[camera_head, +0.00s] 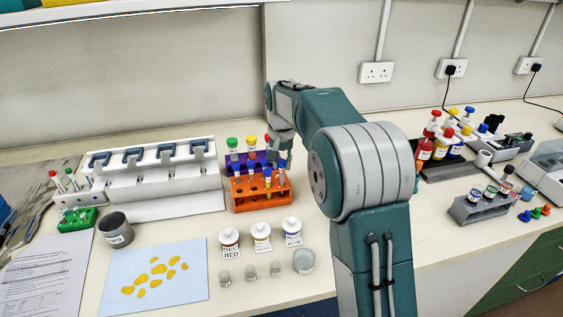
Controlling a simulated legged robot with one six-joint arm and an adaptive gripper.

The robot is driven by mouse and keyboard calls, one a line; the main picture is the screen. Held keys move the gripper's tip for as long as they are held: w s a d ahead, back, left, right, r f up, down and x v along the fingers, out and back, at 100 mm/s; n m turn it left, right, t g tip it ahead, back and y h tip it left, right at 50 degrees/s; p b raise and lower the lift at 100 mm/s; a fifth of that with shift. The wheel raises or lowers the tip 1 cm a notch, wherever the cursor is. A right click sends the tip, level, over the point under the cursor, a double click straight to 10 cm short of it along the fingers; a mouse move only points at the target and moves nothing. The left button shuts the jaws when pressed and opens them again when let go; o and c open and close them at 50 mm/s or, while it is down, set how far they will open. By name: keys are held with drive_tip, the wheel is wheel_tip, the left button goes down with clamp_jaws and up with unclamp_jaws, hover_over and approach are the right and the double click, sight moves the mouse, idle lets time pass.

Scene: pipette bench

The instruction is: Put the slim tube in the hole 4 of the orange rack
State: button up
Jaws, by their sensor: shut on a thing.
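The orange rack (257,203) stands on the bench left of my arm, with a front face of several holes. A slim tube (282,176) with a blue top is at the right end of the rack, just under my gripper (283,158). My gripper points down and is shut on this tube; the fingers are small and partly hidden behind my arm. Whether the tube's lower end is inside a hole or in front of one cannot be told. Hole numbers are too small to read.
A purple rack (236,165) with green-, orange- and red-capped tubes stands right behind the orange rack. A white pipette stand (160,185) is to the left. Labelled bottles (262,236) and small jars stand in front.

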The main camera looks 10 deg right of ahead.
drive_tip(key=shift+f, duration=1.1)
drive_tip(key=o, duration=0.9)
wheel_tip(320, 180, up, 11)
drive_tip(key=shift+s+a+f, duration=0.1)
drive_tip(key=shift+r, duration=0.55)
drive_tip(key=shift+s, duration=0.15)
